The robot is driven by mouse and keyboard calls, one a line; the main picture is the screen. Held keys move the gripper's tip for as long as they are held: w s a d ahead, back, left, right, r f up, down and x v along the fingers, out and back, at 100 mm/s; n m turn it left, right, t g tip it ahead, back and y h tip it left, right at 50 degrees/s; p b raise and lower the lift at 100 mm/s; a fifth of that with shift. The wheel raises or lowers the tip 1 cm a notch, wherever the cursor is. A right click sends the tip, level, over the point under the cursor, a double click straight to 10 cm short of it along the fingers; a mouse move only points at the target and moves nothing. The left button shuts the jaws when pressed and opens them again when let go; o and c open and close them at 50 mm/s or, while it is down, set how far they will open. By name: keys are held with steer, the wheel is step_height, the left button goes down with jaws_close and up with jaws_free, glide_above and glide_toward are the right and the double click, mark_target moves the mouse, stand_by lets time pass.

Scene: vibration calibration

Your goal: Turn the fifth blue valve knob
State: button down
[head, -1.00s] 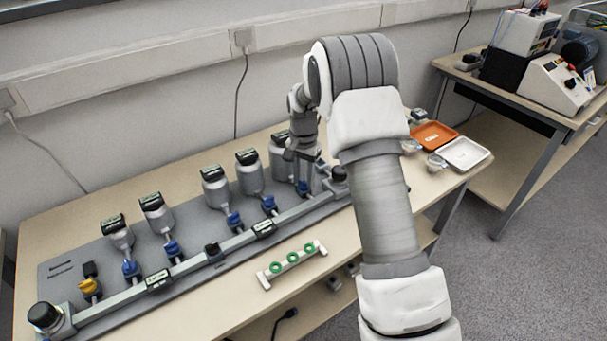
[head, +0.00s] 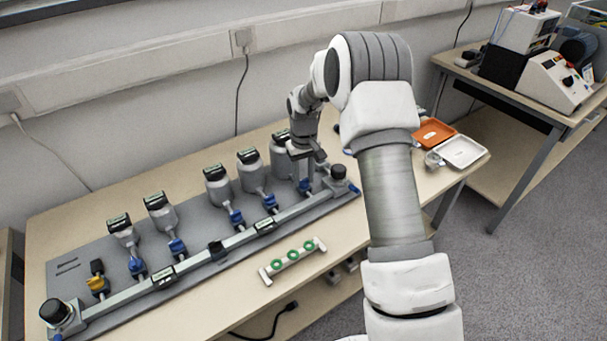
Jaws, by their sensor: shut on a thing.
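A grey manifold board (head: 62,268) on the table carries a row of blue valve knobs below silver canisters. From left to right they are the first knob (head: 137,266), second (head: 177,247), third (head: 236,217), fourth (head: 270,203) and fifth (head: 304,186). My gripper (head: 304,180) reaches down at the right end of the row and is shut on the fifth blue knob. Its fingers partly hide that knob and the canister behind it (head: 279,160).
A yellow valve (head: 97,284) sits at the board's left end. A long rail with black end caps runs along its front. A white rack with green rings (head: 292,257) lies in front. Orange (head: 433,132) and white (head: 462,152) trays stand at right.

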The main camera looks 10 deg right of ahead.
mark_target(303, 180)
steer(key=shift+n, duration=1.1)
steer(key=c, duration=0.5)
jaws_free()
step_height(303, 180, up, 18)
steer(key=p, duration=0.3)
steer(key=shift+f, duration=0.25)
